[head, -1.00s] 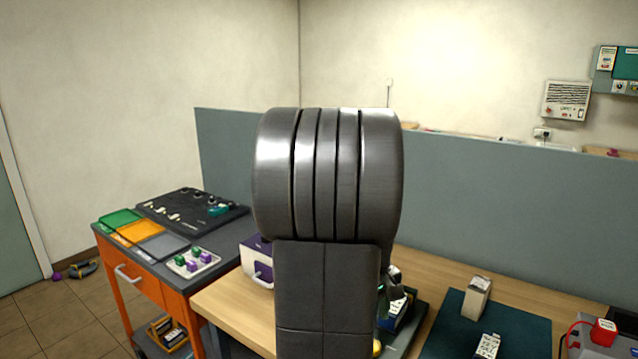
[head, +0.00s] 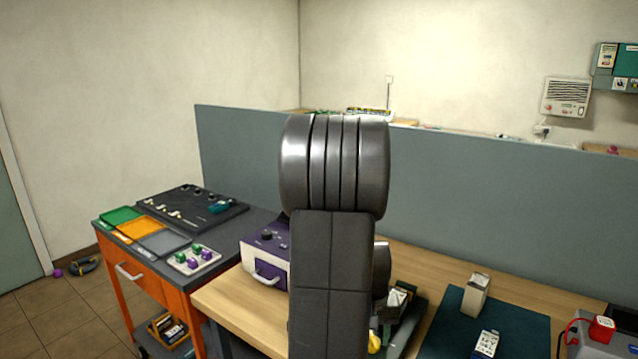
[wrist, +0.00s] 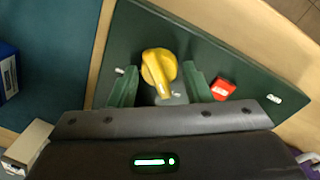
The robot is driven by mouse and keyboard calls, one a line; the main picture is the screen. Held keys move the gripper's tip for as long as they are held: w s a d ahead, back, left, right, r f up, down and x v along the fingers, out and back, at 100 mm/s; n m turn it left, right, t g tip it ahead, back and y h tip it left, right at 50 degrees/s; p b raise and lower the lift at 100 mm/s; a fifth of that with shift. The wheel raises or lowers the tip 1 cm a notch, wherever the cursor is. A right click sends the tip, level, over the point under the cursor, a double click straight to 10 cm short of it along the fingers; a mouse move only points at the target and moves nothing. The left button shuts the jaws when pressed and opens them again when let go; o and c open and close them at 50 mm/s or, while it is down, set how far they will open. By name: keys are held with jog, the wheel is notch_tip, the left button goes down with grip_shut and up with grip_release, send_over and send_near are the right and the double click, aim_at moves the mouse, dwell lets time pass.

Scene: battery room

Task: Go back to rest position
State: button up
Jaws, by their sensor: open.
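My arm (head: 330,270) stands upright in the middle of the head view and hides part of the bench. My gripper (wrist: 159,84) is open in the wrist view, its two dark green fingers apart. A yellow handle (wrist: 158,68) shows between and beyond the fingers, over a dark green board. I see nothing held. Whether the fingers touch the handle cannot be told. In the head view the gripper is mostly hidden behind my arm, and a yellow part (head: 375,342) shows low beside it.
A red block (wrist: 223,89) lies by the right finger. The wooden bench (head: 225,306) carries a purple-and-white box (head: 266,256) and a teal mat (head: 452,333) with small boxes. An orange cart (head: 165,297) stands at left. A grey partition (head: 500,190) runs behind the bench.

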jog(key=m, duration=0.5)
jog(key=shift+d+m+p, duration=0.1)
jog(key=shift+m+p, duration=0.3)
jog(key=shift+d+m+g+p, duration=0.1)
jog(key=shift+m+g+p, duration=0.25)
jog(key=shift+m, duration=1.55)
